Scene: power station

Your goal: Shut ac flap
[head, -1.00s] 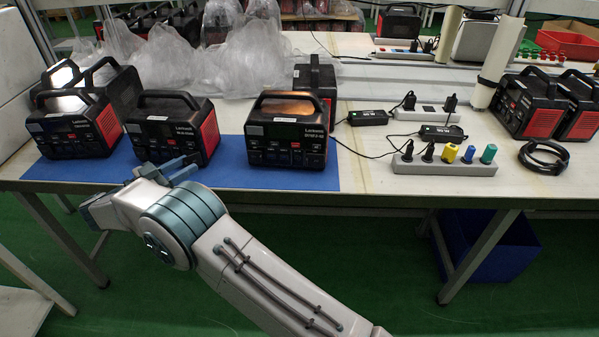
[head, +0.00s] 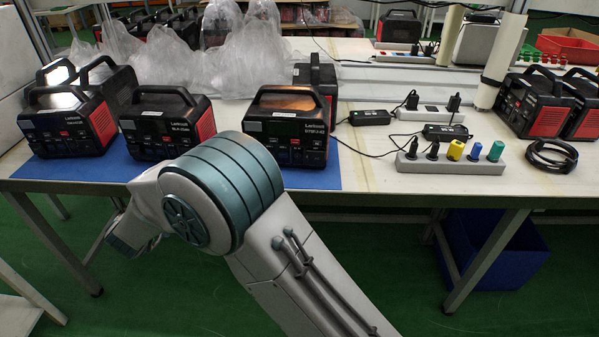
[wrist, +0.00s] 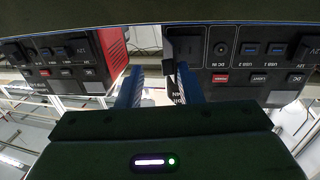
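A black power station (wrist: 245,68) fills the right of the upside-down wrist view, its front showing DC IN, USB and 12V sockets. A dark square panel (wrist: 184,48) at its left edge may be the AC flap; I cannot tell how far it is open. My gripper (wrist: 157,84) has two blue fingers apart with nothing seen between them. The right finger is close to the panel; contact is unclear. In the head view, three power stations stand along the front of the blue mat: left (head: 66,122), middle (head: 160,127) and right (head: 288,128).
A second station (wrist: 62,62) with a red side is at left in the wrist view. The blue mat (head: 95,172) lies along the table's front edge. A power strip (head: 450,166), cables and more stations (head: 538,104) are at right. Plastic bags (head: 165,60) lie behind.

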